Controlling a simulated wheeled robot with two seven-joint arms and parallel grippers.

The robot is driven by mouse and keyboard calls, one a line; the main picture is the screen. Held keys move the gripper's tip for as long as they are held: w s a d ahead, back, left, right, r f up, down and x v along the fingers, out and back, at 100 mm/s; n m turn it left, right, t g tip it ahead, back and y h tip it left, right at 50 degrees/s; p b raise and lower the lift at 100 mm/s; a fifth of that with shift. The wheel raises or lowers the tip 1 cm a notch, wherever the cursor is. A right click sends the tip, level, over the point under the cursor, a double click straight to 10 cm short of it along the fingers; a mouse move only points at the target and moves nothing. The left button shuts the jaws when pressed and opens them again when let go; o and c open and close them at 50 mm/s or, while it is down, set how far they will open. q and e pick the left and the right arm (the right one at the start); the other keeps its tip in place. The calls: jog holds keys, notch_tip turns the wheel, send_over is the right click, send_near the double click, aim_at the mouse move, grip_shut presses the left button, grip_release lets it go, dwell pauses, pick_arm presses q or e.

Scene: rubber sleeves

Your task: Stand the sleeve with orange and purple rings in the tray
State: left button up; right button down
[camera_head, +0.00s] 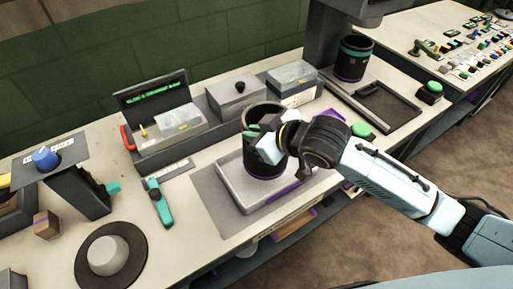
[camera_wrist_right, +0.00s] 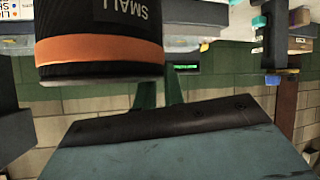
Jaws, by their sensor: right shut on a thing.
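The sleeve (camera_head: 263,160) is a black open cylinder with a purple ring near its bottom. In the right wrist view the sleeve (camera_wrist_right: 100,50) shows an orange ring and the word SMALL, upside down in that picture. My right gripper (camera_head: 268,141) is shut on the sleeve's wall from the right and covers part of it. The sleeve is upright over the light grey tray (camera_head: 231,181). I cannot tell whether its bottom touches the tray floor. My left gripper is not in view.
Another black sleeve (camera_head: 354,62) with a teal ring stands at the back right. Grey bins (camera_head: 236,98) line the back of the bench. A teal tool (camera_head: 158,203) lies left of the grey mat (camera_head: 208,194). A green button (camera_head: 361,130) is behind my right arm.

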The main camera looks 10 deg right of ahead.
notch_tip(320, 180, down, 4)
dwell(0.4)
jog(key=shift+w, duration=0.1)
jog(key=c, duration=1.9)
grip_release()
jog(key=shift+f, duration=0.2)
jog(key=shift+c, duration=0.2)
jog(key=o, duration=0.4)
jog(key=shift+o, duration=0.2)
jog(key=v, duration=1.2)
